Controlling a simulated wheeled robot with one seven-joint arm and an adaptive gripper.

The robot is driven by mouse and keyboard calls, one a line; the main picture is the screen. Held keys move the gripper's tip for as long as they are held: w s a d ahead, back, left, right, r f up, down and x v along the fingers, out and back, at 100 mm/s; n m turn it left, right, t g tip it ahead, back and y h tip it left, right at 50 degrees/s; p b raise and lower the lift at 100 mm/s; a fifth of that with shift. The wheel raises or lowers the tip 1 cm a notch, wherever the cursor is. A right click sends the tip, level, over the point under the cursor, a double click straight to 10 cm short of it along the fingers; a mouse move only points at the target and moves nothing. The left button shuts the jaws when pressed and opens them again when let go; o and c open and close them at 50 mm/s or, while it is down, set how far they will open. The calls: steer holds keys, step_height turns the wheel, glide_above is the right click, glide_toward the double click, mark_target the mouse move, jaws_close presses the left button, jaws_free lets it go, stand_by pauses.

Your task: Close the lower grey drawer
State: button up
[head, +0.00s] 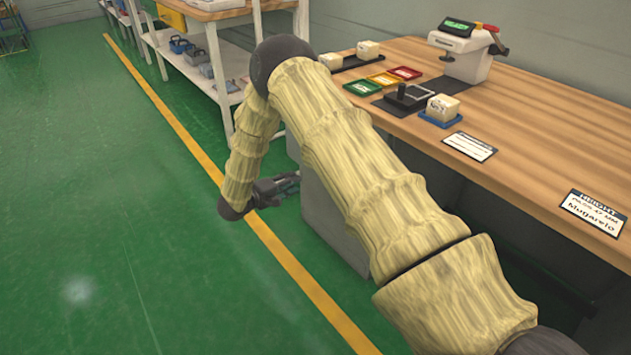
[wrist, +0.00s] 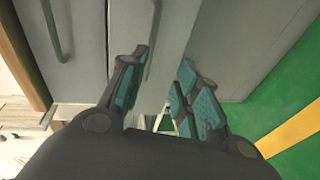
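The grey drawer unit (head: 335,228) stands under the front edge of the wooden table, partly hidden by my arm. In the wrist view, which is turned sideways, an upper drawer front (wrist: 82,55) with a dark bar handle shows at left. A lighter grey front beside it, the lower drawer (wrist: 130,22), has its own bar handle (wrist: 152,45). My gripper (head: 278,188) is low beside the unit in the head view. In the wrist view my gripper (wrist: 165,68) is open, its teal-padded fingers apart in front of the lower front. Contact and how far this drawer stands out cannot be told.
The wooden table (head: 540,130) carries a scale (head: 462,50), coloured trays, white blocks and labels. A white shelf unit (head: 225,75) stands behind my arm. The green floor (head: 110,220), with a yellow line (head: 300,275), is clear at left.

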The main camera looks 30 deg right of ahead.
steer(key=d+b, duration=0.1)
steer(key=d, duration=0.2)
steer(key=w+d+g+b, duration=0.1)
steer(key=d, duration=0.3)
steer(key=d+g+b, duration=0.1)
steer(key=d, duration=0.3)
steer(key=shift+w+d+f+m+h, duration=0.1)
steer(key=shift+w+f+m+h, duration=0.2)
steer(key=shift+f, duration=0.1)
jaws_close()
